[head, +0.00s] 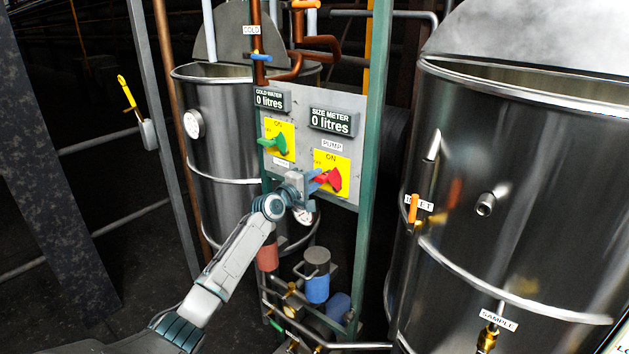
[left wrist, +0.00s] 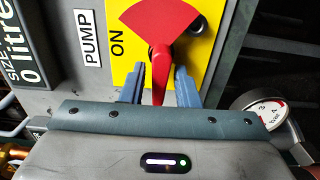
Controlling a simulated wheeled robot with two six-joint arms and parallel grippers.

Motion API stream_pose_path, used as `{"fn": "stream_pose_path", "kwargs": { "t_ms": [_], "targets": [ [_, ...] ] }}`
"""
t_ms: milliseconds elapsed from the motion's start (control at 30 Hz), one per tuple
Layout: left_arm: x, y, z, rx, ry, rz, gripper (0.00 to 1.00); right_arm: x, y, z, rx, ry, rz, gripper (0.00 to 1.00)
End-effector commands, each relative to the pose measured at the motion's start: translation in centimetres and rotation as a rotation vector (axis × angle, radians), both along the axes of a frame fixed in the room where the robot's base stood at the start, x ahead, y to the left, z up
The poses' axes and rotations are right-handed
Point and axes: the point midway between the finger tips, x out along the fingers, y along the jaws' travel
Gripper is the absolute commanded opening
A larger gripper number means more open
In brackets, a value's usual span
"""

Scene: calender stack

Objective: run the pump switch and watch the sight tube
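The red pump switch (head: 329,179) sits on a yellow plate marked ON, beside the PUMP label (head: 332,145). In the left wrist view its red handle (left wrist: 159,80) points down toward my gripper. My left gripper (head: 315,183) is at the switch; in the left wrist view its two blue fingers (left wrist: 159,86) stand on either side of the handle, apart, with narrow gaps. The size meter (head: 332,121) reads 0 litres. My right gripper is out of view.
A green switch (head: 274,144) sits left of the red one, under the cold water meter (head: 270,99), which reads 0 litres. Steel tanks stand behind (head: 220,130) and right (head: 530,190). A green post (head: 376,110) borders the panel. A blue-bodied unit (head: 317,288) is below.

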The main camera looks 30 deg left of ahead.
Motion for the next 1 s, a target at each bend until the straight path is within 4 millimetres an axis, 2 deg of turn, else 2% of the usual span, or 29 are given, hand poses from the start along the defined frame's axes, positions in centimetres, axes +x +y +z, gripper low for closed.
{"fn": "stream_pose_path", "kwargs": {
  "t_ms": [33, 133, 567, 1000],
  "targets": [
    [0.0, 0.0, 0.0, 0.0, 0.0, 0.0, 0.18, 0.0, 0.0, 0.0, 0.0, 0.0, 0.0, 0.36],
    [0.0, 0.0, 0.0, 0.0, 0.0, 0.0, 0.0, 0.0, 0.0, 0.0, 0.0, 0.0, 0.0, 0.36],
    [0.0, 0.0, -0.1, 0.069, -0.006, 0.0, 0.0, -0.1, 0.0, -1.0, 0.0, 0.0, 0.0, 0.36],
    [0.0, -0.1, 0.2, 0.424, -0.034, 0.001, 0.0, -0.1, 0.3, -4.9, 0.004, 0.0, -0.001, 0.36]
  ]
}}
